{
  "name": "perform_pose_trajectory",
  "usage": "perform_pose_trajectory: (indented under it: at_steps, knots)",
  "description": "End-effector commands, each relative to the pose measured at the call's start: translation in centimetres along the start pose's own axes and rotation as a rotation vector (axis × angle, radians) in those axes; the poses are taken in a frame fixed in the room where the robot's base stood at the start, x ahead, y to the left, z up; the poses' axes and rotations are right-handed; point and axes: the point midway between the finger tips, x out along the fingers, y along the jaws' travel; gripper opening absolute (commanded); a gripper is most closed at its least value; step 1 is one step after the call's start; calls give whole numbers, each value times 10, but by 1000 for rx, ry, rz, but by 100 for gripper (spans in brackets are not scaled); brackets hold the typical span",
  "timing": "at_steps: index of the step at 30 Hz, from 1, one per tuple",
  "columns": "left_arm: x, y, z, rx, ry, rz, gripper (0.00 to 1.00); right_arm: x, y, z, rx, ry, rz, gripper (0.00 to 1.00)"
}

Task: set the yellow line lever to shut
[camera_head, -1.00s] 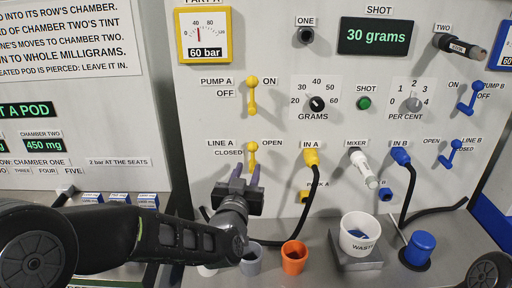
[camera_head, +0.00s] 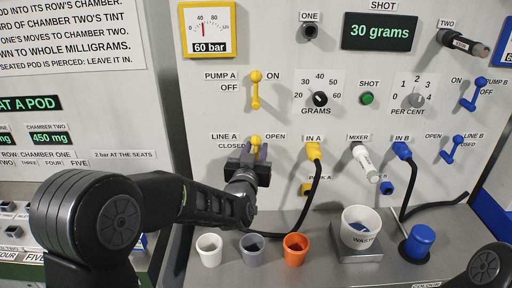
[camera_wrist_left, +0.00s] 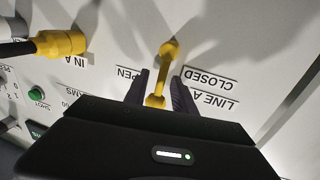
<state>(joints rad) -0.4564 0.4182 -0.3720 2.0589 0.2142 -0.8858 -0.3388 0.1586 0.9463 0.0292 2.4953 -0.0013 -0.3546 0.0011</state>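The yellow line lever (camera_head: 256,140) is on the panel between the CLOSED and OPEN labels of LINE A. Its upper end shows above my left gripper (camera_head: 252,156), which hides the rest in the head view. In the left wrist view the lever (camera_wrist_left: 163,75) stands between the two dark fingers of the gripper (camera_wrist_left: 160,95), with CLOSED on the right and OPEN on the left of this upside-down picture. The fingers are apart, one on each side of the lever; a narrow gap shows, and I cannot tell whether either touches it. My right gripper is out of view.
The yellow pump A lever (camera_head: 255,90) is above. The yellow IN A plug (camera_head: 313,151) and its black hose (camera_head: 314,195) are close on the right. White (camera_head: 209,250), grey (camera_head: 252,250) and orange (camera_head: 295,247) cups stand on the shelf below.

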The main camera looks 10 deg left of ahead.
Motion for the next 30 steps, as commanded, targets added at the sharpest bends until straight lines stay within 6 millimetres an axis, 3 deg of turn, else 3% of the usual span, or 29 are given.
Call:
perform_pose_trajectory:
  at_steps: [9,21,30]
  knots:
    - [4,0,0,0,0,0,31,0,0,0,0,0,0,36]
    - [3,0,0,0,0,0,0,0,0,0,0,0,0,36]
    - [3,0,0,0,0,0,0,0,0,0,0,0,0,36]
